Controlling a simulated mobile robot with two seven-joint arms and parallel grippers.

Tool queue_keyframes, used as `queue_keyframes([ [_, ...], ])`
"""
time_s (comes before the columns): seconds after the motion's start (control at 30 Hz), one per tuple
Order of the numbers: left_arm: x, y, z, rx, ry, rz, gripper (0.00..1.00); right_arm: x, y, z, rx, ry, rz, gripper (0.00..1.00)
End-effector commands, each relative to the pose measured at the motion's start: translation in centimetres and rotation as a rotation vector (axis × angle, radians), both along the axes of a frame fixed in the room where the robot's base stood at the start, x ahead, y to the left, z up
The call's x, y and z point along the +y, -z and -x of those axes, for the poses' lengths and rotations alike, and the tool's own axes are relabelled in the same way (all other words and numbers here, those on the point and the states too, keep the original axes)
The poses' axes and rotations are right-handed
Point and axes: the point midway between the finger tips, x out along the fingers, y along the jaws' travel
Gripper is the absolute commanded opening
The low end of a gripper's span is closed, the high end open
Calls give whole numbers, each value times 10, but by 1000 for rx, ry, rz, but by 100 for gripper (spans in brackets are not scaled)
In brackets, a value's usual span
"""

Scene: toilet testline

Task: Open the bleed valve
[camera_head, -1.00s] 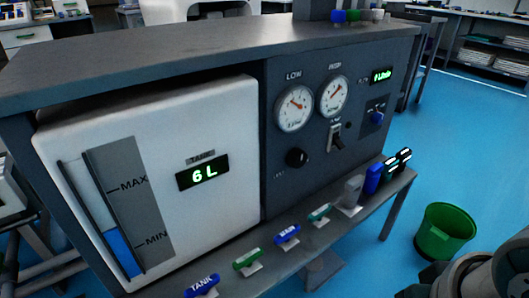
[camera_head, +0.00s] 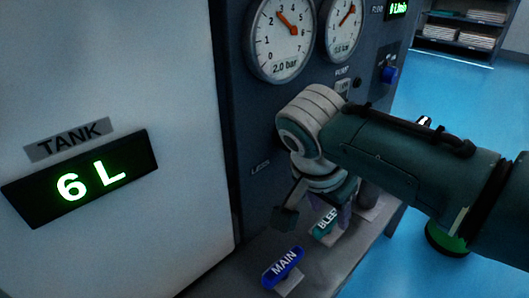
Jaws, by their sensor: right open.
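The bleed valve (camera_head: 325,223) has a teal handle marked with the letters BLEE, the rest covered. It sits on the ledge below the panel. My right gripper (camera_head: 312,212) is open and points down at the bleed valve, with one dark fingertip on the left of the handle. The other finger is partly hidden, and I cannot tell whether either touches the handle. My left gripper is not in view.
The blue MAIN valve (camera_head: 283,267) stands on the ledge just left of the bleed valve. The tank display (camera_head: 85,180) reads 6 L. Pressure gauges (camera_head: 281,38) are above my arm. A green bin (camera_head: 445,240) is on the floor at right.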

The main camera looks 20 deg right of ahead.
Motion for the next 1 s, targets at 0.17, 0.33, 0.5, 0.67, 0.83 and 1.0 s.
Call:
queue_keyframes([
  [0.17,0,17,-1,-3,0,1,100,-7,20,-3,0,0,1,55],
  [0.33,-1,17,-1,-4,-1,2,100,-8,20,-3,0,-1,0,55],
  [0.5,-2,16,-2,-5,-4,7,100,-8,20,-3,0,-1,-1,53],
  [0.67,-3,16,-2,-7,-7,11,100,-8,20,-3,0,-1,-1,35],
  [0.83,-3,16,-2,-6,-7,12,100,-8,20,-3,1,-1,-1,16],
  [1.0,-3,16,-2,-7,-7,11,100,-8,20,-3,1,-1,-1,0],
])
